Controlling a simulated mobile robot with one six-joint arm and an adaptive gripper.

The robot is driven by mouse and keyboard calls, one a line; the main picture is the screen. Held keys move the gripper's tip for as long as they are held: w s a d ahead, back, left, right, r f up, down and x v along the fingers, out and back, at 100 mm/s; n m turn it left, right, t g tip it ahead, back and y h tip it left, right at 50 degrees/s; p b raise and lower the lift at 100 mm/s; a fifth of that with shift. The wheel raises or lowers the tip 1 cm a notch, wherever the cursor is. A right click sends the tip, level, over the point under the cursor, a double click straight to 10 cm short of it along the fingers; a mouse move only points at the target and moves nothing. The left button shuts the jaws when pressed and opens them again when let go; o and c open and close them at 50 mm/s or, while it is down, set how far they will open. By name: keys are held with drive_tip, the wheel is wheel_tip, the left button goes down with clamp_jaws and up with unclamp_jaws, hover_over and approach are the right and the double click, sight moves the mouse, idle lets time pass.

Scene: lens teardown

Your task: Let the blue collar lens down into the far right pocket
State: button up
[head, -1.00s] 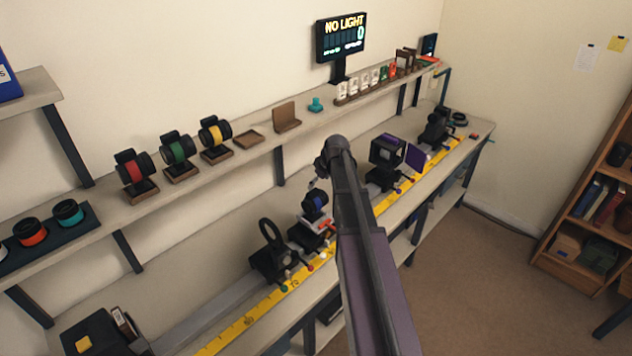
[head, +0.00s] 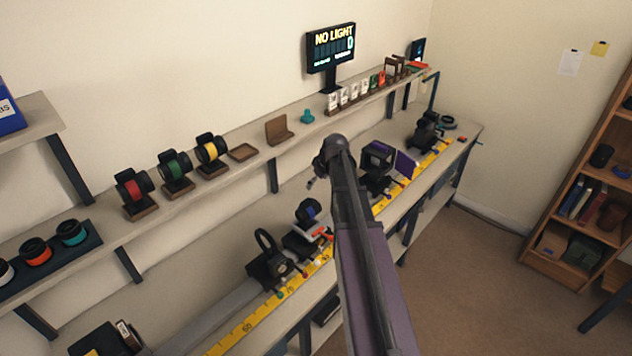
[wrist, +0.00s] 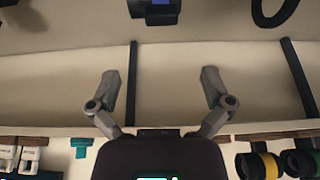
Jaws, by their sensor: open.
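The blue collar lens (head: 307,212) sits upright in a black holder on the rail of the bench, in the middle of the head view. A bit of blue (wrist: 160,3) in a dark body shows at the top edge of the wrist view. My gripper (wrist: 160,76) is open, its two grey fingers wide apart with nothing between them. In the head view my gripper (head: 312,183) is small, above and apart from the blue lens, partly hidden by my arm. I cannot tell which place is the far right pocket.
On the wall shelf stand red (head: 131,190), green (head: 173,168) and yellow (head: 211,150) lenses, beside an empty brown tray (head: 243,152). A dark tray (head: 92,235) holds more lenses at left. A ring holder (head: 267,262) stands near the blue lens. The display (head: 331,47) reads NO LIGHT.

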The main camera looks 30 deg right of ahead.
idle(0.6)
drive_tip(key=s+a+f+m+g+h, duration=0.1)
drive_tip(key=s+a+m+g, duration=0.3)
drive_tip(key=s+a, duration=1.6)
drive_tip(key=a, duration=0.4)
drive_tip(key=shift+s+a+f+h, duration=0.2)
drive_tip(key=shift+s+h, duration=0.1)
drive_tip(key=shift+s, duration=0.05)
wheel_tip(320, 180, down, 11)
drive_tip(key=b, duration=1.1)
drive_tip(key=shift+r, duration=0.1)
